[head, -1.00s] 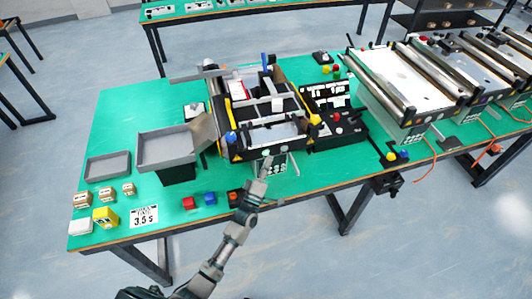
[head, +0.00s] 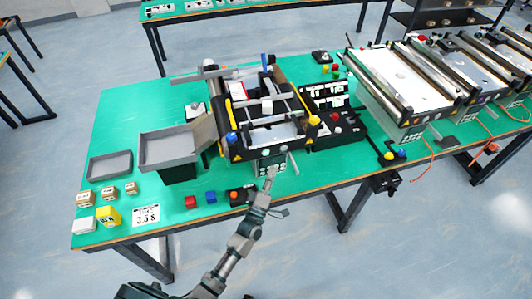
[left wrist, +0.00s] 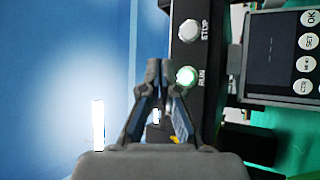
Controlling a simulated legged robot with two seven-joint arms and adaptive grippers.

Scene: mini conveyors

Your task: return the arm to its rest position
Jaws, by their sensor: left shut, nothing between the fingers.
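My left gripper (head: 271,173) is at the front edge of the green table, in front of the mini conveyor (head: 232,153). Its fingers are shut and empty in the left wrist view (left wrist: 160,68). There the fingertips overlap the black button panel (left wrist: 183,55) in the picture, just left of the lit green RUN button (left wrist: 187,76). Whether they touch it cannot be told. A pale STOP button (left wrist: 189,30) is above RUN in that view. My right gripper is not in view.
A control box with a screen (left wrist: 284,55) is beside the button panel. Open floor (head: 420,240) lies in front of the table.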

